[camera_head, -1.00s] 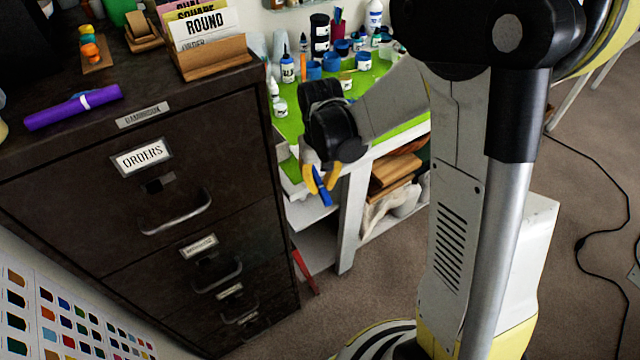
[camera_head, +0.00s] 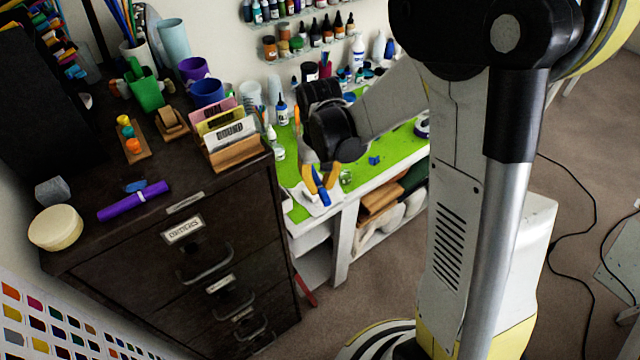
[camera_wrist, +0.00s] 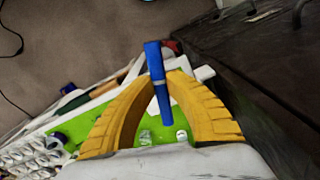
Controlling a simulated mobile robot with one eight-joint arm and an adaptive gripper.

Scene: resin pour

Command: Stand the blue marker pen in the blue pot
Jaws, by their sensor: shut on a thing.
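My gripper (camera_head: 320,183) has its two yellow fingers shut on the blue marker pen (camera_head: 322,197), near the front left corner of the green-topped bench. In the wrist view the pen (camera_wrist: 153,55) sits between the fingertips, with a pale band near the grip and both ends sticking out. In the head view its lower end points down. A blue pot (camera_head: 207,93) stands on top of the dark cabinet, behind the card holder, to the left of and apart from my gripper. Its inside is hard to make out.
The dark cabinet (camera_head: 235,215) stands left of the bench (camera_head: 395,150). The card holder (camera_head: 238,152), a purple pot (camera_head: 193,68), a green container (camera_head: 146,92) and a purple roll (camera_head: 134,201) are on the cabinet. Bottles crowd the bench's back.

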